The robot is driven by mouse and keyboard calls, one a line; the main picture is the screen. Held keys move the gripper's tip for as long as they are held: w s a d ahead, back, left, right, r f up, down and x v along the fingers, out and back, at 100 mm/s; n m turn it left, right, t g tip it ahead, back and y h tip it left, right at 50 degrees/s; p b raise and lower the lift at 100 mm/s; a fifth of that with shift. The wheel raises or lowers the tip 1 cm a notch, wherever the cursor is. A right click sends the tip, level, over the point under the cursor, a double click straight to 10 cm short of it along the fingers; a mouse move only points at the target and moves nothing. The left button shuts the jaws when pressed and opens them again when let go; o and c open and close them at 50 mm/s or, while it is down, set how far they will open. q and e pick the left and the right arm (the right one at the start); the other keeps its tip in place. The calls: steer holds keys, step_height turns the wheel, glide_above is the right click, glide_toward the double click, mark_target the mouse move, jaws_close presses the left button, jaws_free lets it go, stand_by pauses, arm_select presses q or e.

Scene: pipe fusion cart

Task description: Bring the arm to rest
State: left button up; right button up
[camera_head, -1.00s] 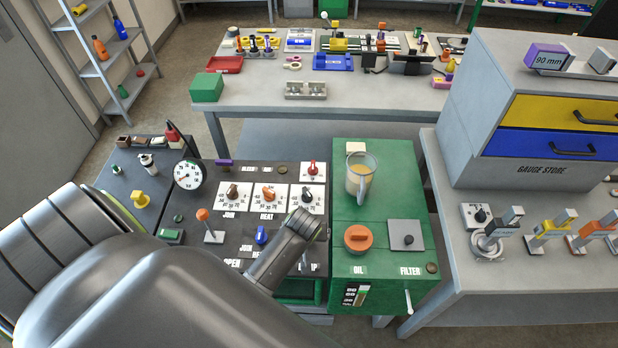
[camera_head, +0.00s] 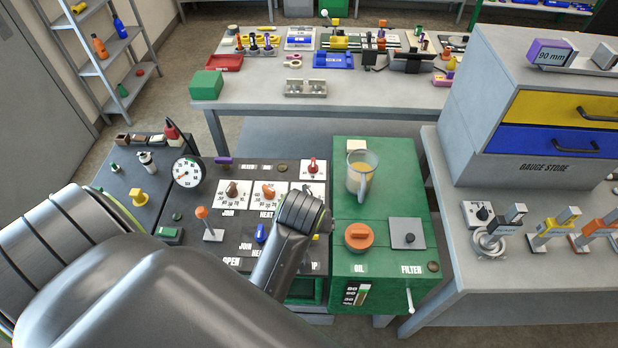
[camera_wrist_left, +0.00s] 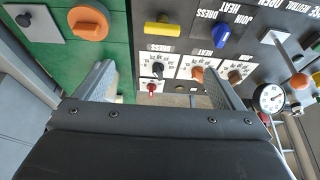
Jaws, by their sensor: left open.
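My left arm comes in from the left in the head view and its wrist (camera_head: 300,215) is over the right part of the dark control panel (camera_head: 190,240). The fingers are hidden behind the wrist there. In the left wrist view my left gripper (camera_wrist_left: 160,85) is open and empty, its two fingers wide apart. The panel's dials, a red knob (camera_wrist_left: 152,88) and a yellow handle (camera_wrist_left: 163,29) show between and beyond the fingers. I cannot tell how far the fingers are from the panel. My right gripper is in neither view.
The green oil unit (camera_head: 345,225) with a jug (camera_head: 361,175) and an orange cap (camera_head: 358,236) is right of the wrist. A round gauge (camera_head: 187,172) and an orange-topped lever (camera_head: 202,213) stand at left. The gauge store (camera_head: 540,168) is at right, and a workbench (camera_head: 250,94) is behind.

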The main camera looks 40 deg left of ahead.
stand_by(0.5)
arm_select(q)
steer(key=s+a+m, duration=0.3)
steer(key=s, duration=0.6)
steer(key=s+a+m, duration=0.3)
steer(key=s, duration=0.6)
step_height(320, 180, down, 29)
steer(key=w+a+g+b, duration=0.1)
steer(key=b, duration=0.5)
steer(key=s+f+b, duration=0.3)
steer(key=s+f, duration=0.4)
steer(key=f, duration=0.4)
steer(key=s+d+f+g+h+b, duration=0.1)
steer(key=s+f+b, duration=0.2)
steer(key=s+f, duration=0.5)
step_height(320, 180, down, 5)
steer(key=shift+s+r+b, duration=0.2)
steer(key=shift+s+b, duration=0.1)
